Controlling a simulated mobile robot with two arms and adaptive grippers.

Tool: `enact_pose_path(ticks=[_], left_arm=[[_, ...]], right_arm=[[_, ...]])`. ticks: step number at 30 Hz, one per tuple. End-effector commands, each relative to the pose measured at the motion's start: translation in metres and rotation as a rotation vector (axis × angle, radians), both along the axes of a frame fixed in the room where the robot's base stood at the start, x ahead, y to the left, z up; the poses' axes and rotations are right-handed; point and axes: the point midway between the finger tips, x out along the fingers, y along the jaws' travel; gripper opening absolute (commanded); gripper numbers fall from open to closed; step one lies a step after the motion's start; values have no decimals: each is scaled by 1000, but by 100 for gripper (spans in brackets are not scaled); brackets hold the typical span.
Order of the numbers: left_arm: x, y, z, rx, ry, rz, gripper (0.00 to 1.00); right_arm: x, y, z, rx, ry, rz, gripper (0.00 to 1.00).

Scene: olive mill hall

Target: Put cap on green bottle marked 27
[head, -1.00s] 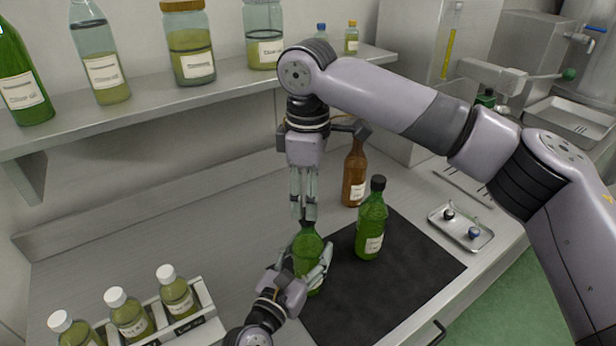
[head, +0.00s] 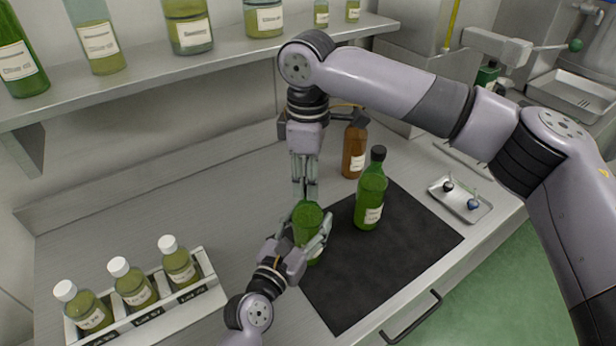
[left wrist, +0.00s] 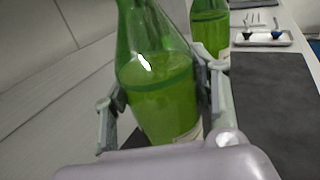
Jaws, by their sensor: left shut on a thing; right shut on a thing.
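A green bottle (head: 307,222) stands upright at the left edge of the dark mat; its number cannot be read. My left gripper (head: 312,246) is shut around its body. In the left wrist view the same bottle (left wrist: 158,85) fills the space between the fingers, with liquid inside. My right gripper (head: 306,190) points down right above this bottle, shut at its top. The cap between its fingertips is too hidden to make out, and whether it touches the bottle mouth cannot be told. A second green bottle (head: 370,198) with a black cap stands to the right on the mat.
A brown bottle (head: 354,150) stands behind the mat (head: 400,250). A small metal tray (head: 462,206) with small items lies at right. A rack (head: 150,325) of white-capped bottles is at lower left. A shelf (head: 150,72) with jars runs above. The mat's front is clear.

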Motion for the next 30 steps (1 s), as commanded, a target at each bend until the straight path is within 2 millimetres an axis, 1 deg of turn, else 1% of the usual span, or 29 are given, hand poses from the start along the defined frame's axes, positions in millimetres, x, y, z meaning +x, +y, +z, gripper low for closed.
enact_pose_path(ticks=[1,8,16,17,27,30], left_arm=[[0,0,0,0,0,1,0],[0,0,0,0,0,1,0],[0,0,0,0,0,1,0],[0,0,0,0,0,1,0],[0,0,0,0,0,1,0],[0,0,0,0,0,1,0]], right_arm=[[0,0,0,0,0,0,16],[0,0,0,0,0,0,1],[0,0,0,0,1,0,0],[0,0,0,0,1,0,26],[0,0,0,0,0,0,49],[0,0,0,0,0,0,49]])
